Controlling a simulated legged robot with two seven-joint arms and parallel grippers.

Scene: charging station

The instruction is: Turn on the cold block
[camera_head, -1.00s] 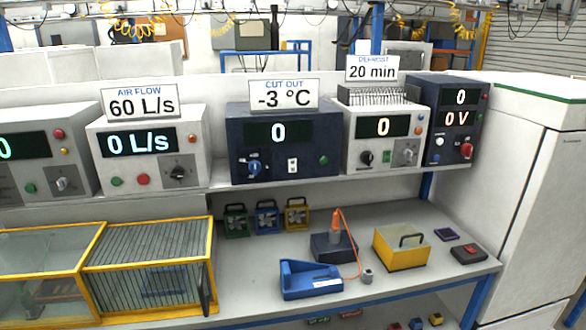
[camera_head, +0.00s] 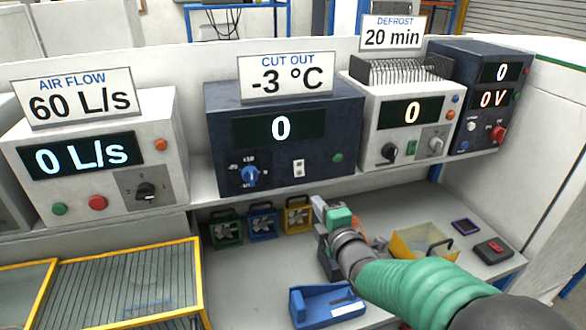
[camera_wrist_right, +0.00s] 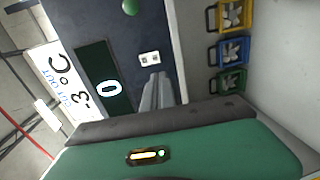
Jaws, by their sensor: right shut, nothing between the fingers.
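The dark blue unit (camera_head: 345,120) stands on the upper shelf under the "CUT OUT -3 °C" sign (camera_head: 286,77). Its display reads 0. It has a blue knob (camera_head: 250,176), a small white switch (camera_head: 298,168) and a green button (camera_head: 338,159). My right gripper (camera_head: 316,203) is shut and empty, just in front of and below the switch. In the right wrist view the fingers (camera_wrist_right: 157,92) point toward the switch (camera_wrist_right: 149,58), and a gap seems to remain. The switch's position is too small to read. My left gripper is out of view.
A white "AIR FLOW" unit (camera_head: 100,150) stands left, a white "DEFROST" unit (camera_head: 408,120) and another dark unit (camera_head: 483,95) right. Three small fans (camera_head: 262,222), a blue holder (camera_head: 326,305) and a yellow box (camera_head: 425,242) sit on the lower bench under my right arm.

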